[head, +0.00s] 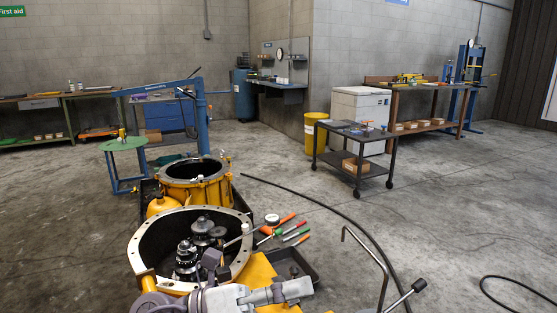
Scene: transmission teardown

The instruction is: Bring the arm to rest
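My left arm crosses the bottom of the head view, in front of the open yellow transmission housing (143,262). What looks like my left gripper (213,264) is a small grey-purple shape at the housing's near inner edge. Its fingers are too small and overlapped to tell open from shut, and I see nothing clearly held. Dark gears and shafts (187,258) stand inside the housing, partly hidden by the arm. My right gripper is not in view.
A second yellow housing (196,190) stands behind the first. Orange-, red- and green-handled tools (290,233) lie to its right, by a dark tray (292,264). A black cable (340,213) crosses the floor. A dark cart (350,160) stands beyond; the right floor is mostly clear.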

